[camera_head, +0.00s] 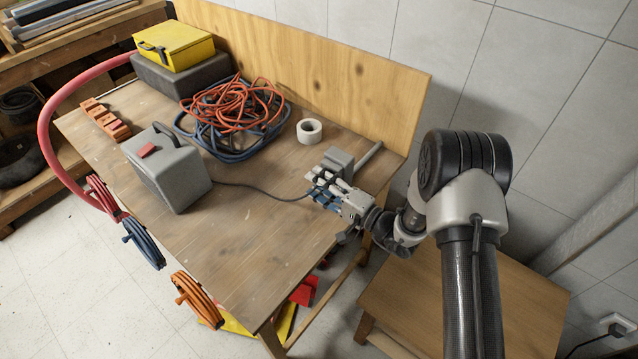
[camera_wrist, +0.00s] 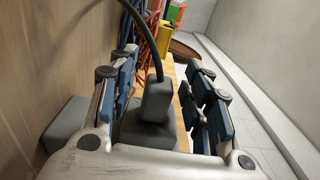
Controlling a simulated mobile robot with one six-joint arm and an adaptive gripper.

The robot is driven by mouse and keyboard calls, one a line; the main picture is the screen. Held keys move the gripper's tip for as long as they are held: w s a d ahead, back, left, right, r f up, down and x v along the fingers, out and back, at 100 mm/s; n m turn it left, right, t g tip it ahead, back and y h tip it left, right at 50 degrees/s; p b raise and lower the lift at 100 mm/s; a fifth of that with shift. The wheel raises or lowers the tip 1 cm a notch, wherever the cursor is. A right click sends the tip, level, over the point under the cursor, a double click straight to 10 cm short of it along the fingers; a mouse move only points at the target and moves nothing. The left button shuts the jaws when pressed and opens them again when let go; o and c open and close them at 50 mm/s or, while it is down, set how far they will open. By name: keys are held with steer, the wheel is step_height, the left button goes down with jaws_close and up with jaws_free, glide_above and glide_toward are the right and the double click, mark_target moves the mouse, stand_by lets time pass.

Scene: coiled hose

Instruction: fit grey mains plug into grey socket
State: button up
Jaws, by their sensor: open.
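In the head view, my gripper (camera_head: 325,189) is at the right end of the workbench, with its blue-padded fingers next to a grey block (camera_head: 340,158), which appears to be the grey socket. In the wrist view, the grey plug (camera_wrist: 158,97) is between the spread fingers of my gripper (camera_wrist: 161,78), with gaps on both sides. A dark cable rises from the plug. A larger grey block (camera_wrist: 146,134) is right against the plug in the picture; whether the plug is seated in it I cannot tell. The fingers hide the plug in the head view.
The cable runs to a grey box (camera_head: 168,172) with a handle. Coiled orange and blue hoses (camera_head: 235,108), a white tape roll (camera_head: 309,130) and a yellow case (camera_head: 173,45) are further left. A wooden backboard (camera_head: 310,65) edges the bench. The front bench area is clear.

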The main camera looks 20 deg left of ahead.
steer(key=v, duration=1.1)
steer(key=shift+d, duration=0.4)
steer(key=shift+s, duration=0.1)
steer(key=s+r+n+g+h, duration=0.5)
steer(key=s+r+g, duration=0.4)
steer(key=s+r, duration=0.6)
steer(key=s+d+r+t+h, duration=0.3)
steer(key=s+d+h, duration=0.2)
steer(key=d, duration=0.4)
steer(key=s+d+r+t+h, duration=0.3)
steer(key=s+d+r+h, duration=0.1)
steer(key=d, duration=0.6)
steer(key=s+h, duration=0.1)
steer(key=h, duration=0.1)
steer(key=shift+s+t+h, duration=0.15)
steer(key=shift+t+h, duration=0.15)
steer(key=shift+t, duration=0.1)
